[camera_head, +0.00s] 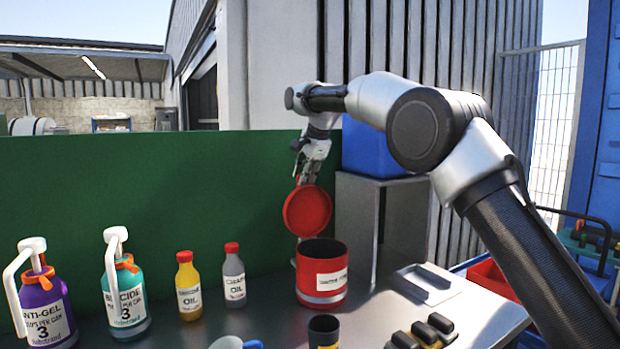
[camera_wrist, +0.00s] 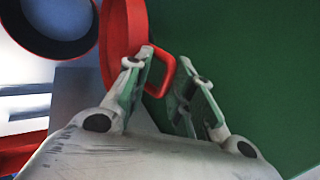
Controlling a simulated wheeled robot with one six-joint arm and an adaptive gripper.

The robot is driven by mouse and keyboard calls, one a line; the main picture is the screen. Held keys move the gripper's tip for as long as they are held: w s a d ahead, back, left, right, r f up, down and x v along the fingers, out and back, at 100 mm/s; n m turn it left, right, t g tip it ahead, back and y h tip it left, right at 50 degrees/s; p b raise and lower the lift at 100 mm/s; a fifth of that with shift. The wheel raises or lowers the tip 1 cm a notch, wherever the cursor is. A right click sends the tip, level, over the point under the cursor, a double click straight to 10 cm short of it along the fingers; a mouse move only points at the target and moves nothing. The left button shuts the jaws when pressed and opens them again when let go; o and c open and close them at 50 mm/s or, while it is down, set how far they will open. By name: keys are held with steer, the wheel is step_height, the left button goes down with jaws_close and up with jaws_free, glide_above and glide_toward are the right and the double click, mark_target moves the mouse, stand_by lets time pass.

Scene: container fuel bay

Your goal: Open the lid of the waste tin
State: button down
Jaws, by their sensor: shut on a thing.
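The red waste tin (camera_head: 320,282) stands upright on the metal bench, with a pale label and its mouth uncovered. Its round red lid (camera_head: 307,211) is tipped up steeply at the tin's back edge. My gripper (camera_head: 302,180) is above the lid, shut on the lid's red loop handle (camera_wrist: 163,70). In the wrist view the lid (camera_wrist: 120,35) shows nearly edge-on, beside the fingers (camera_wrist: 174,68). A round, dark-walled opening at the upper left appears to be the tin (camera_wrist: 48,47).
An anti-gel bottle (camera_head: 45,305), a biocide bottle (camera_head: 124,290), a yellow oil bottle (camera_head: 188,287) and a grey oil bottle (camera_head: 234,276) stand left of the tin. A green panel (camera_head: 150,200) rises behind. A dark cup (camera_head: 323,331) stands in front.

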steer(key=shift+w+a+f, duration=0.45)
steer(key=shift+w+f, duration=0.1)
steer(key=shift+f, duration=0.15)
steer(key=c, duration=1.5)
jaws_free()
steer(key=shift+f, duration=0.15)
steer(key=shift+c, duration=0.2)
steer(key=shift+w+r, duration=0.1)
steer(key=shift+r, duration=0.1)
steer(key=shift+r, duration=0.3)
steer(key=v, duration=1.1)
steer(key=shift+r, duration=0.25)
